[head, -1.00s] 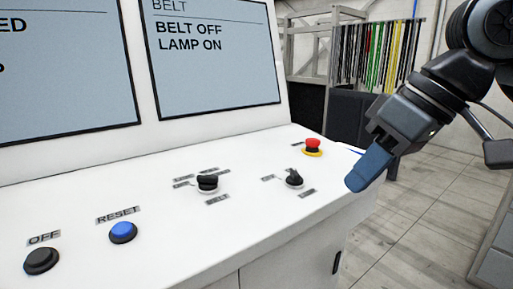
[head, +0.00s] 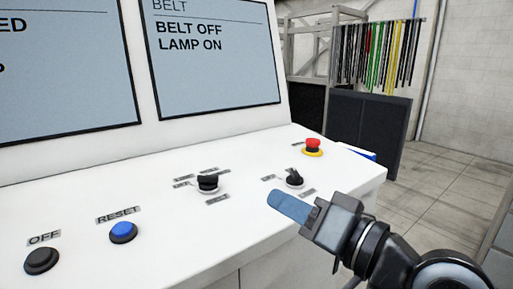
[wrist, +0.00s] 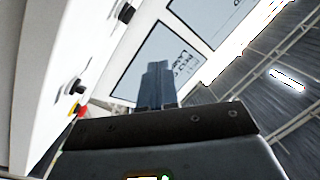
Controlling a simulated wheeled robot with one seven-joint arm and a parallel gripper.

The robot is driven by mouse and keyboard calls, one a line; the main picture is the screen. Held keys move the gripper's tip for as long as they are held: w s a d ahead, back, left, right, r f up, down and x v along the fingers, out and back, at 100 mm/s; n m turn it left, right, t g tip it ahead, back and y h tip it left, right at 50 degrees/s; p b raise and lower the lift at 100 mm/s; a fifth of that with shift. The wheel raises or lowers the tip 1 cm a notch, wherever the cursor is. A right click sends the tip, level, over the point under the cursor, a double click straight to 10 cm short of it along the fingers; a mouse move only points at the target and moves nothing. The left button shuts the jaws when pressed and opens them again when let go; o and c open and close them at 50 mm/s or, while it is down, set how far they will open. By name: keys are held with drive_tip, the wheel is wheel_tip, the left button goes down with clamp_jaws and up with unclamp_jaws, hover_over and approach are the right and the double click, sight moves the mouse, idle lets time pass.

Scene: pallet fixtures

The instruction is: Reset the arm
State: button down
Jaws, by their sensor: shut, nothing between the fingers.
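My gripper (head: 289,207) is shut and empty, with blue fingers pressed together. In the head view it hangs over the right front part of the white control panel (head: 150,195), pointing left. In the wrist view the shut fingers (wrist: 154,86) point up toward the screens. A blue button (head: 123,231) under a RESET label sits on the panel, well to the left of my fingertips. A black button (head: 41,260) under an OFF label is farther left. Whether my fingers touch the panel cannot be told, but they appear above it.
Two black selector knobs stand on the panel, one in the middle (head: 208,184) and one (head: 294,179) just behind my fingers. A red emergency button (head: 313,147) is at the far right. The right screen (head: 212,65) reads BELT OFF, LAMP ON. Open floor lies right.

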drive_tip(key=s+d+f+m+t+h, duration=0.25)
drive_tip(key=s+d+f+h, duration=0.2)
drive_tip(key=s+f, duration=0.45)
drive_tip(key=s+d+f+m+t+h, duration=0.1)
drive_tip(key=s+d+f+m+h, duration=0.3)
drive_tip(key=s+f+h, duration=0.35)
drive_tip(key=s+d+f+n, duration=0.1)
drive_tip(key=s+d+n, duration=0.2)
drive_tip(key=s, duration=0.8)
drive_tip(key=s+d+f+n+g, duration=0.1)
drive_tip(key=s+d+n, duration=0.2)
drive_tip(key=s, duration=0.7)
drive_tip(key=d, duration=0.2)
drive_tip(key=shift+s+d+f+h, duration=0.15)
drive_tip(key=shift+s+d+h, duration=0.15)
drive_tip(key=shift+s+h, duration=0.1)
drive_tip(key=shift+g, duration=0.25)
